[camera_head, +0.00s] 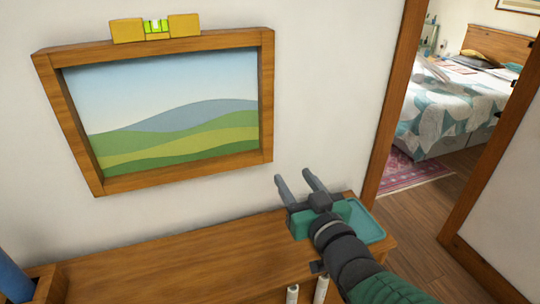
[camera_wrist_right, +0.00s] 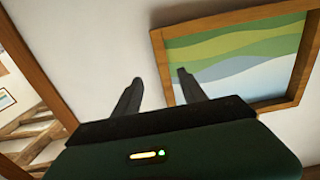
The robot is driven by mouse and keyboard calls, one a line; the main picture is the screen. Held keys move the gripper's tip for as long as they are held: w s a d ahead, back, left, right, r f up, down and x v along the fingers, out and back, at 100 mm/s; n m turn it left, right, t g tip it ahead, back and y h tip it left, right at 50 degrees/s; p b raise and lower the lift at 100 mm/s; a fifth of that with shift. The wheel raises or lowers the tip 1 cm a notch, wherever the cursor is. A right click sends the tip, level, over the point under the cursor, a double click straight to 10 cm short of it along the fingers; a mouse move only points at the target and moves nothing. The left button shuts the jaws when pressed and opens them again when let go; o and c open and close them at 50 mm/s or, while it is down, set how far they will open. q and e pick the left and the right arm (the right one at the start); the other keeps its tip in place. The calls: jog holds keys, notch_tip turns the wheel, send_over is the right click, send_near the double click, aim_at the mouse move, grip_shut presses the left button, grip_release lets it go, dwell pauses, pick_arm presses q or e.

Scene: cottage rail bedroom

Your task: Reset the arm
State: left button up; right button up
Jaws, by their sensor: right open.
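My right gripper (camera_head: 297,184) is open and empty. It is held above the right end of a wooden cabinet, in front of the white wall. In the right wrist view, its two fingers (camera_wrist_right: 158,88) stand apart with nothing between them. The framed landscape picture (camera_head: 165,118) hangs on the wall to the left of the gripper and apart from it. The picture also shows in the right wrist view (camera_wrist_right: 235,60). A yellow level (camera_head: 155,27) rests along the top edge of the frame. My left gripper is not in view.
The wooden cabinet top (camera_head: 170,265) is mostly bare. A teal tray (camera_head: 372,232) lies at its right end, partly hidden by my right gripper. A wooden box (camera_head: 48,284) with a blue object stands at the left. A wooden doorway (camera_head: 392,100) opens at the right onto a bedroom with a bed (camera_head: 450,105).

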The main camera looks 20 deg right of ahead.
jog(key=s+f+g, duration=0.1)
jog(key=f+g, duration=0.2)
jog(key=f, duration=0.4)
jog(key=s+f+g, duration=0.2)
jog(key=f+g, duration=0.1)
jog(key=f, duration=0.4)
jog(key=s+f+g+h, duration=0.1)
jog(key=s+f+g, duration=0.1)
jog(key=f, duration=0.5)
jog(key=shift+d+f+m+g, duration=0.15)
jog(key=shift+m+g, duration=0.25)
jog(key=shift+g, duration=0.1)
jog(key=s+a+f+g, duration=0.1)
jog(key=s+f+g, duration=0.5)
jog(key=s+f, duration=0.3)
jog(key=shift+s+a+f, duration=0.2)
jog(key=shift+s, duration=0.7)
